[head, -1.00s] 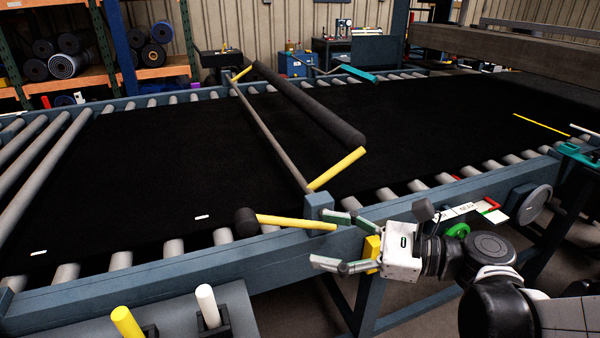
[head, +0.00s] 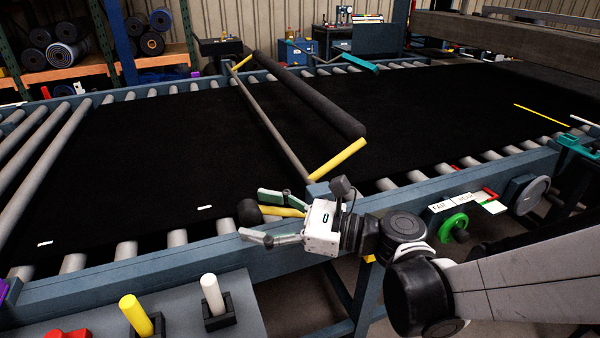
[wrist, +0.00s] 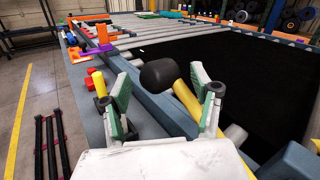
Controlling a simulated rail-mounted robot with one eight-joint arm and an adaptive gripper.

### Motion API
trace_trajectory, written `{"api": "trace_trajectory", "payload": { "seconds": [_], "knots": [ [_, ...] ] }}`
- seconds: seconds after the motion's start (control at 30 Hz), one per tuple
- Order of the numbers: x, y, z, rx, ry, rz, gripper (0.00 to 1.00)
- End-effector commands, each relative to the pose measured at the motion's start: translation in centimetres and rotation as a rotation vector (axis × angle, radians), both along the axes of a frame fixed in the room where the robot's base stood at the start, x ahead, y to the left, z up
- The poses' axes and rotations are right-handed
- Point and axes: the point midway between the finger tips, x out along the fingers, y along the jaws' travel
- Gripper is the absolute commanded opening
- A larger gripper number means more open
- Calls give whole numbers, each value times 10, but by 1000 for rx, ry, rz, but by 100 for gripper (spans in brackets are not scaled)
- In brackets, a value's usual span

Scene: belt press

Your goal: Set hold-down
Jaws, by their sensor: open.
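The hold-down is a dark padded roller (head: 305,92) on yellow arms (head: 338,159), tilted up above the black belt (head: 130,150) on a grey cross shaft (head: 270,125). Its yellow lever with a black knob (head: 249,212) lies low over the near frame rail. My gripper (head: 264,215) is open, its fingers pointing left near the lever. In the wrist view the black knob (wrist: 159,73) and yellow handle (wrist: 188,100) show between and beyond the open fingers, nearer the right one. I see no contact. The handle's lower part is partly hidden by the right finger.
A yellow peg (head: 136,315) and a white peg (head: 212,294) stand on the near side shelf. A green handwheel (head: 454,225) and a grey wheel (head: 526,194) are on the right of the near rail. The blue frame rail (head: 180,262) runs below my gripper.

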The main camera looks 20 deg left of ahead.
Motion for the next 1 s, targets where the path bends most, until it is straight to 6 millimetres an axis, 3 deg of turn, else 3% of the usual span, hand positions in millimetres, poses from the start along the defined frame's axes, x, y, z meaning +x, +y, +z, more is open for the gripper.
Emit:
{"api": "trace_trajectory", "payload": {
  "seconds": [0.2,0.57,1.0],
  "knots": [
    [-2,21,0,0,0,0,60],
    [-2,26,0,0,0,-1,60],
    [-2,25,0,-1,0,0,4]
  ]
}}
